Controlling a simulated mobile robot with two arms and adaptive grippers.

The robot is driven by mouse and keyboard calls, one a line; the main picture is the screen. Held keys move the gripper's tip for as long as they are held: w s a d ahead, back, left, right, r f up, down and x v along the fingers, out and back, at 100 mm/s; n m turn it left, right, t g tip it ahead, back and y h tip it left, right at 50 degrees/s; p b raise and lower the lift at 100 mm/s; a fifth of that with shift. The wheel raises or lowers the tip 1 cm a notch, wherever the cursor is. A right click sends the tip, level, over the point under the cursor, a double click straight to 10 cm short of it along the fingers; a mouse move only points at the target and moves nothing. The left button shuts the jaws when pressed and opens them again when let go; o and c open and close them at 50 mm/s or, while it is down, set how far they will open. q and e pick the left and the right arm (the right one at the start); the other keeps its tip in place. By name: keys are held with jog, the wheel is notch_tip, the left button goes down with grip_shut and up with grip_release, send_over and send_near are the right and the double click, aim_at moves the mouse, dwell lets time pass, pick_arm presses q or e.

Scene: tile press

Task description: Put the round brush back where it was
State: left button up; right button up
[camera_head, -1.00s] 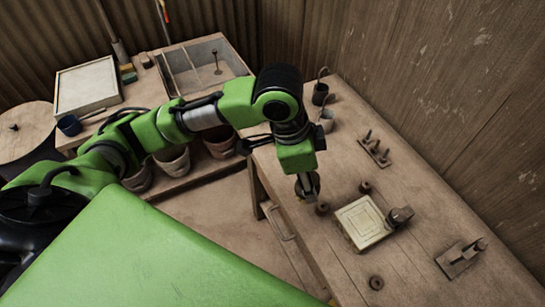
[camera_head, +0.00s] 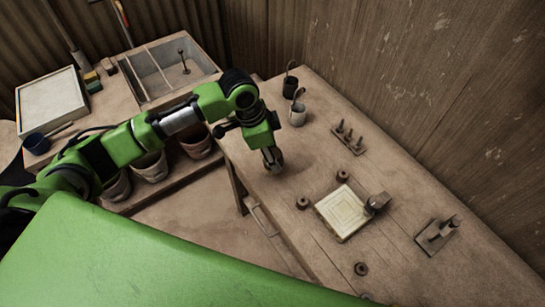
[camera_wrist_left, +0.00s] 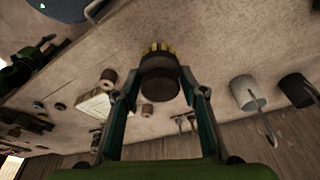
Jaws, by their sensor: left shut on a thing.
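My left gripper (camera_head: 272,158) is over the left side of the workbench (camera_head: 312,150), between the cups and the square tile mould. In the left wrist view the gripper (camera_wrist_left: 160,84) is shut on the round brush (camera_wrist_left: 160,90), a short dark cylinder with yellow bristles at its far end. The brush sits between the two fingertips, with its bristles away from the palm. In the head view the brush is mostly hidden by the gripper. I cannot tell whether its bristles touch the bench. My right gripper is in neither view.
The pale square mould (camera_head: 342,213) has a dark tool (camera_head: 378,203) at its right corner. Several small round knobs lie around it. A peg rack (camera_head: 348,138), a lever stand (camera_head: 437,236), a grey cup (camera_head: 298,115) and a dark cup (camera_head: 290,86) stand farther back.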

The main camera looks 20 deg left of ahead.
pick_arm(q)
jog(key=shift+w+a+f, duration=0.1)
jog(key=shift+w+f, duration=0.25)
jog(key=shift+f, duration=0.15)
notch_tip(320, 180, down, 2)
jog(key=shift+f+p, duration=0.1)
jog(key=shift+p, duration=0.85)
jog(key=shift+f, duration=0.4)
jog(key=shift+f, duration=0.15)
jog(key=o, duration=1.1)
